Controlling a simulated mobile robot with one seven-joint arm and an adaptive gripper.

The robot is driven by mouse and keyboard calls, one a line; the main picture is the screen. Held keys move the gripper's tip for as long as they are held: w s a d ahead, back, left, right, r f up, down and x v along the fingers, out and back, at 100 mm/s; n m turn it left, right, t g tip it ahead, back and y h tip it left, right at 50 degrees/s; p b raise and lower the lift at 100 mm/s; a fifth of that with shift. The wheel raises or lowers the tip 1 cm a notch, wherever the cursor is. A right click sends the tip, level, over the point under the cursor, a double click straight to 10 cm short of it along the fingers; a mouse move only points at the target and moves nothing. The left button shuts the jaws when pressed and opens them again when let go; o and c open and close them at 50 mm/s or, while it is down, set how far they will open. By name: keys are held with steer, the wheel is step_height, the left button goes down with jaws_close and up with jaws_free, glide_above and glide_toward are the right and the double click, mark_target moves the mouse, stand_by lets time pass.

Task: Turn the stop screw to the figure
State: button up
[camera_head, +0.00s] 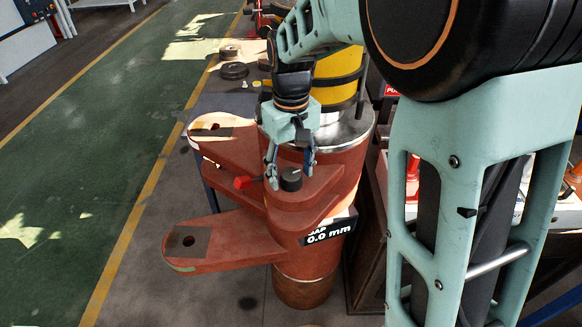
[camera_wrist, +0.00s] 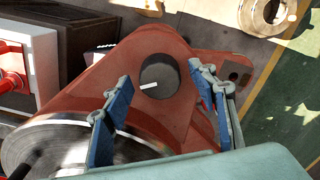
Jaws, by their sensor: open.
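The stop screw shows as a round black knob (camera_head: 291,180) on the red bender arm. In the wrist view the black knob (camera_wrist: 160,74) has a white mark at its lower edge, pointing a little left. My gripper (camera_head: 290,170) is open above the knob, pointing down. In the wrist view the blue-padded fingers of my gripper (camera_wrist: 164,80) stand either side of the knob, with gaps; I cannot tell whether the tips reach down beside it. A black label (camera_head: 328,233) on the red column reads 0.0 mm, its upper line partly cut off, seemingly GAP.
A small red block or handle (camera_head: 243,182) sits left of the knob. Two red arms with plates jut left from the column (camera_head: 310,262). A yellow cylinder (camera_head: 338,75) stands behind. Dark round parts (camera_head: 234,71) lie at the back. The green floor (camera_head: 90,130) at left is mostly clear.

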steer(key=shift+c, duration=0.3)
steer(key=c, duration=1.1)
steer(key=shift+m, duration=0.4)
steer(key=m, duration=0.4)
steer(key=shift+r+p, duration=0.1)
steer(key=shift+p, duration=0.3)
steer(key=m, duration=0.5)
steer(key=shift+p, duration=0.35)
steer(key=m, duration=0.5)
steer(key=shift+p, duration=0.3)
steer(key=m+p, duration=0.1)
steer(key=m, duration=0.3)
steer(key=shift+m, duration=0.4)
steer(key=shift+w, duration=0.1)
